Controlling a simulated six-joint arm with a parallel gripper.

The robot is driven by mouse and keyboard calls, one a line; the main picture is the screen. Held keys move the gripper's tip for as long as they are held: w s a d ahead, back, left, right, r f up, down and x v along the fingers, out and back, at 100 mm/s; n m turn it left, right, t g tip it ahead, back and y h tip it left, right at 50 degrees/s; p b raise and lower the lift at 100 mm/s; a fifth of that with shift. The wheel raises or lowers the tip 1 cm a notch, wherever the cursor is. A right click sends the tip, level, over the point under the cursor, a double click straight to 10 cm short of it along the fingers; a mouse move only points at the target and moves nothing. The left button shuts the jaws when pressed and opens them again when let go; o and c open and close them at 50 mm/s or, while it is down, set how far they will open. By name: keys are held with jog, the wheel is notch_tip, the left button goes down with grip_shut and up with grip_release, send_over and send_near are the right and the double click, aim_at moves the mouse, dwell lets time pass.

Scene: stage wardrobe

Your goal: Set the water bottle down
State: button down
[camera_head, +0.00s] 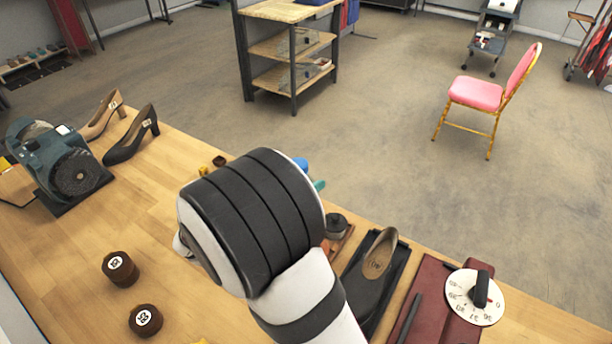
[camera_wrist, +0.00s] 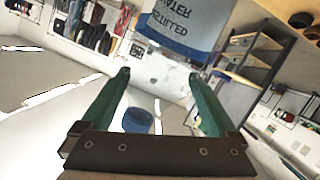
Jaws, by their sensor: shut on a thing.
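The water bottle (camera_wrist: 180,35) shows in the wrist view, with a blue-grey label reading "distilled water" upside down in the picture. Its blue cap (camera_wrist: 138,120) is at the near end, between the green fingers. My gripper (camera_wrist: 158,75) is shut on the bottle, a finger on each side of its upper part. In the head view my arm hides most of the gripper and bottle. Only a small blue piece (camera_head: 301,163), perhaps part of the bottle, and a bit of green finger show past the wrist. I cannot tell whether the bottle's base touches anything.
The wooden bench (camera_head: 165,205) has clear room left of my arm. Two brown round pieces (camera_head: 120,268) lie there. A grey-green machine (camera_head: 60,160) and heeled shoes (camera_head: 133,136) stand far left. A shoe in a tray (camera_head: 372,270) and a dial (camera_head: 474,297) on a dark red case are right.

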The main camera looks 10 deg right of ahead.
jog(key=w+a+f, duration=0.2)
jog(key=a+f, duration=0.3)
jog(key=f, duration=0.2)
jog(key=shift+a+f, duration=0.25)
jog(key=shift+w, duration=0.1)
grip_release()
jog(key=shift+f, duration=0.15)
